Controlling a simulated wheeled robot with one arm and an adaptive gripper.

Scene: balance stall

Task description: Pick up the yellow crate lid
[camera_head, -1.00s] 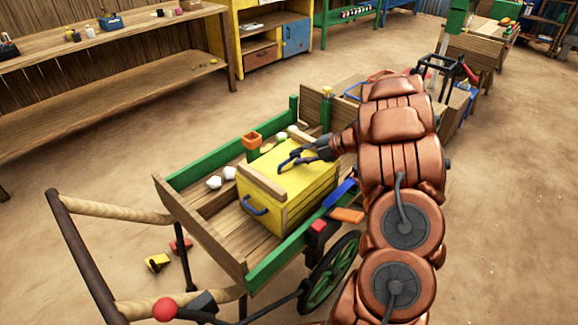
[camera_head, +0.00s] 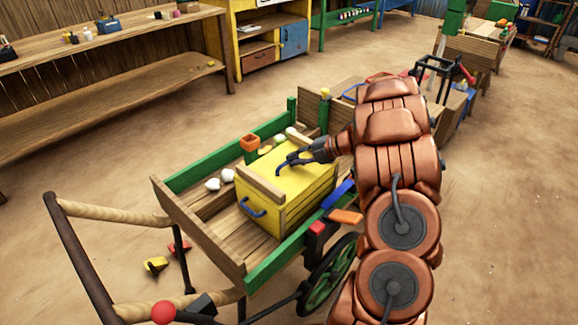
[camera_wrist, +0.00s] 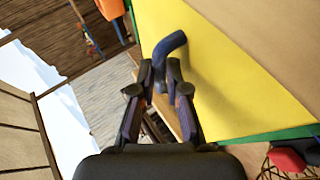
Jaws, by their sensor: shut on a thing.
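The yellow crate lid (camera_head: 305,178) lies on top of the yellow crate (camera_head: 246,192), which stands in a wooden cart. The lid has a bent blue handle (camera_head: 281,168). My gripper (camera_head: 290,159) reaches in from the right and is shut on this handle. In the wrist view the dark fingers (camera_wrist: 162,82) meet around the lower end of the blue handle (camera_wrist: 171,44). The yellow lid face (camera_wrist: 230,85) fills the right of that view. I cannot see a clear gap between lid and crate.
The cart (camera_head: 200,235) has green side rails and holds white lumps (camera_head: 213,184) and an orange block (camera_head: 249,142) beside the crate. Blue and orange pieces (camera_head: 345,216) lie at its right edge. A wooden shelf (camera_head: 100,105) stands at the back left. Open floor lies between.

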